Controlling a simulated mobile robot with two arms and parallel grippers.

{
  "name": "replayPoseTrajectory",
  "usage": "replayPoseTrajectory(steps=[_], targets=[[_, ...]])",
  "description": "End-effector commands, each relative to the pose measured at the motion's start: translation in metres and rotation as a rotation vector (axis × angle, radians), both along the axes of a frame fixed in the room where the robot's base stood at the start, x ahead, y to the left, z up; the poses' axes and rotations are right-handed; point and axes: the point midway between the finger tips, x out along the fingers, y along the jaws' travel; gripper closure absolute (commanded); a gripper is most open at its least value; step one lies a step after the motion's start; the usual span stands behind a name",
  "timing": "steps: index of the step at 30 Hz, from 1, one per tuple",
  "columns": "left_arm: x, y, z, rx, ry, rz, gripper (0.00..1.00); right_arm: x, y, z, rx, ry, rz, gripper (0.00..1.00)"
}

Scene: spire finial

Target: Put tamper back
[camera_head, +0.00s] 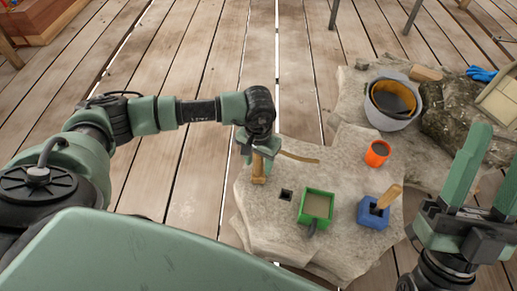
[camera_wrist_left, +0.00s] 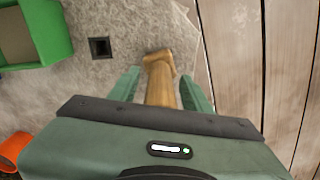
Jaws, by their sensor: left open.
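A wooden tool with a wider foot, which looks like the tamper (camera_head: 259,172), stands on the grey stone slab (camera_head: 262,215). It also shows in the left wrist view (camera_wrist_left: 159,82). My left gripper (camera_head: 257,150) is open, with one finger on each side of the wooden tool; I cannot tell whether they touch it. A small dark square hole (camera_head: 286,195) lies just right of the tool in the head view. My right gripper (camera_head: 484,180) is open and empty at the right edge.
A green box (camera_head: 317,205) with grey-brown contents, a blue block (camera_head: 372,214) with a wooden handle (camera_head: 389,195) in it, and an orange cup (camera_head: 377,154) stand on the slab. A grey bucket (camera_head: 411,117) and blue glove (camera_head: 481,74) are behind. Plank floor surrounds the slab.

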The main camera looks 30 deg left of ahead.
Motion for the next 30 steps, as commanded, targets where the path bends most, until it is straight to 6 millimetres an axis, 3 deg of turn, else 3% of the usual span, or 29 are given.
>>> replayPoseTrajectory(steps=[5,15,21,30], targets=[[0.001,0.000,0.027,0.001,-0.003,-0.001,0.51,0.028,0.004,-0.018,-0.054,0.179,-0.011,0.51],[0.001,0.000,0.088,0.000,-0.003,-0.001,0.51,0.072,0.006,-0.087,-0.174,0.602,-0.034,0.51],[0.000,0.000,0.112,0.000,-0.001,0.000,0.51,0.079,0.004,-0.121,-0.220,0.772,-0.043,0.51],[0.000,0.000,0.121,0.000,0.000,0.000,0.51,0.080,0.003,-0.136,-0.239,0.840,-0.046,0.51]])
